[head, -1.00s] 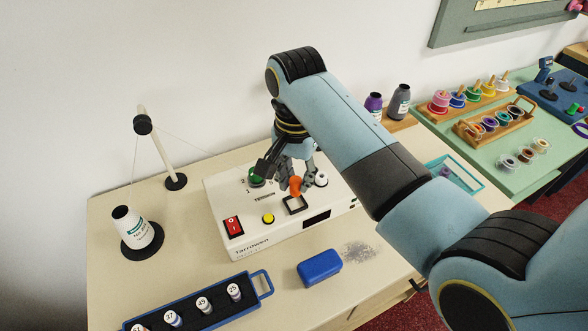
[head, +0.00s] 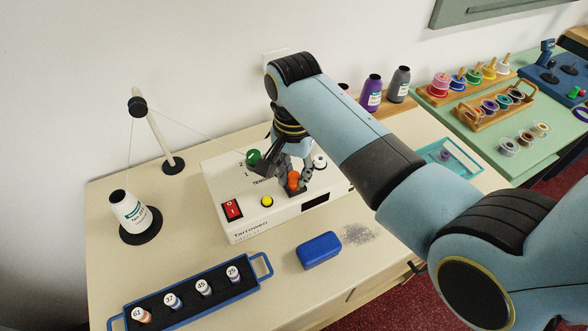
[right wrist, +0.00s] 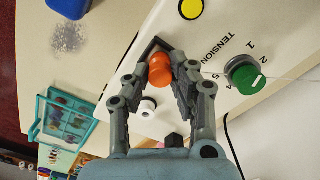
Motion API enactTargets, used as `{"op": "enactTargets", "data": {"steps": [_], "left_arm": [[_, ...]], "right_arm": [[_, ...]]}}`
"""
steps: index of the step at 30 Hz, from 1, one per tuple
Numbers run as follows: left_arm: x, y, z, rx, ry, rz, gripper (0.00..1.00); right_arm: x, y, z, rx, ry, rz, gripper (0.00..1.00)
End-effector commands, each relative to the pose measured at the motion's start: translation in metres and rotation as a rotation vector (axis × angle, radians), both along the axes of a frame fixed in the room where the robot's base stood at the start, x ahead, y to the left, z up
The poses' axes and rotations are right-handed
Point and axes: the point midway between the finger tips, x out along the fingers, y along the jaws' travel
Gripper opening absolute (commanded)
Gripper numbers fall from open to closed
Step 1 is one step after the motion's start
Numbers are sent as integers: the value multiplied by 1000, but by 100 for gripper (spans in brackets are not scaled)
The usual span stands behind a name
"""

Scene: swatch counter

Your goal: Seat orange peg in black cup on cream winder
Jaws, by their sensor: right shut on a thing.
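The cream winder (head: 245,218) stands on the counter, with a red switch, a yellow button and a green knob on its top. My right gripper (head: 292,182) points down over the winder, shut on the orange peg (head: 293,178). In the right wrist view the orange peg (right wrist: 160,72) is upright between the two fingertips. The black cup (right wrist: 146,46) shows as a dark square edge right by the peg, partly hidden by the peg and fingers. The peg's lower end is hidden, so I cannot tell how deep it stands in the cup. My left gripper is in neither view.
A blue box (head: 319,250) lies in front of the winder. A blue rack (head: 195,302) with several numbered vials is at the front left. A thread cone (head: 129,212) and a white post (head: 158,140) stand left, with thread running to the green knob (head: 252,157).

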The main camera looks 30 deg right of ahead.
Motion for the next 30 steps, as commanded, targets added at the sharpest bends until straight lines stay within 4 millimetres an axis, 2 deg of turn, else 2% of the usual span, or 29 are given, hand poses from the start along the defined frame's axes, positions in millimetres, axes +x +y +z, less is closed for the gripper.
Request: {"op": "enactTargets", "data": {"steps": [11, 12, 18, 26, 30], "left_arm": [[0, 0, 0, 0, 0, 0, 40], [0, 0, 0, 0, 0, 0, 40], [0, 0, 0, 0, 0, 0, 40], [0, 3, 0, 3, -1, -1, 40], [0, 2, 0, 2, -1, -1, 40]], "right_arm": [[0, 0, 0, 0, 0, 0, 6], [0, 0, 0, 0, 0, 0, 25], [0, 0, 0, 0, 0, 0, 50], [0, 0, 1, 0, 0, 0, 50], [1, 0, 13, 1, -3, 0, 50]]}}
